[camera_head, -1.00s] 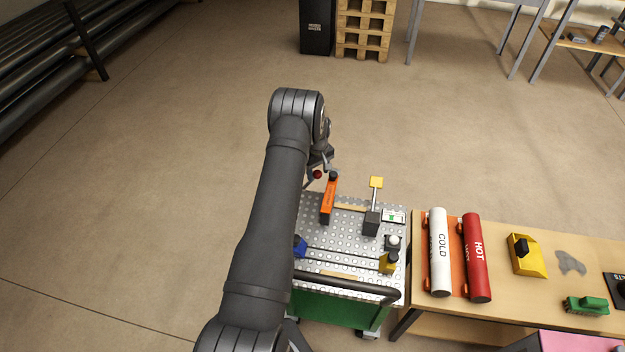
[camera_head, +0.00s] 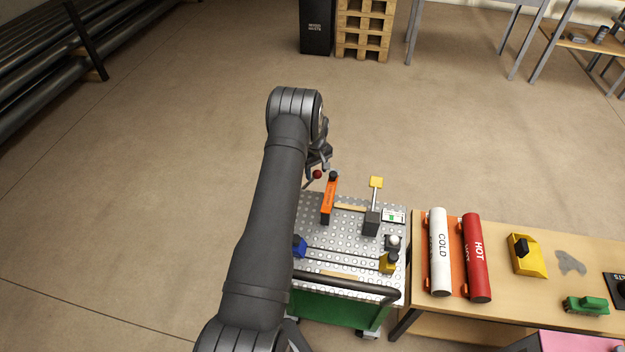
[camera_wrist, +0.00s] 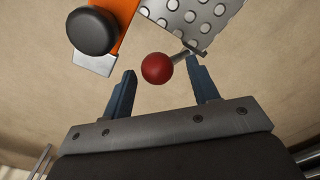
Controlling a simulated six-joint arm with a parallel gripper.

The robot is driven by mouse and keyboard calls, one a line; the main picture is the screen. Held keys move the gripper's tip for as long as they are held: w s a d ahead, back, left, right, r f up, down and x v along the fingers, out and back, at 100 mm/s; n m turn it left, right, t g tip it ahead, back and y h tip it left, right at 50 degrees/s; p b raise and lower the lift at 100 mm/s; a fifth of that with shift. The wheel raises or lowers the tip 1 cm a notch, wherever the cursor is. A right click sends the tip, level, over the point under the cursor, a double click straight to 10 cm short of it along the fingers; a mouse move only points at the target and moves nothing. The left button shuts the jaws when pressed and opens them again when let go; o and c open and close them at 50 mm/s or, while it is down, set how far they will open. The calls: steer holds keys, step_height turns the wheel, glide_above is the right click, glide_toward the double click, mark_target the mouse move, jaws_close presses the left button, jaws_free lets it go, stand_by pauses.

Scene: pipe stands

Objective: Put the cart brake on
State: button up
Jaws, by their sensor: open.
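The cart (camera_head: 352,273) has a perforated metal top and a green body. A brake lever with a red ball knob (camera_head: 317,174) stands at the cart's far left corner. In the wrist view the red knob (camera_wrist: 157,68) is on a metal rod that runs to the plate's edge. My gripper (camera_wrist: 160,80) is open, with its two blue-grey fingers on either side of the knob and rod in the picture. I cannot tell whether a finger touches. In the head view my gripper (camera_head: 322,160) is partly hidden by my arm, close to the knob.
An orange upright piece (camera_head: 329,200) with a black knob (camera_wrist: 92,31) stands right beside the lever. A yellow-tipped lever (camera_head: 376,183) is farther right on the cart. A bench with white COLD (camera_head: 439,252) and red HOT (camera_head: 477,258) pipes adjoins the cart.

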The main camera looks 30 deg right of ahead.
steer(key=shift+r, duration=3.5)
step_height(320, 180, down, 7)
steer(key=shift+f, duration=0.1)
steer(key=shift+s+d, duration=0.1)
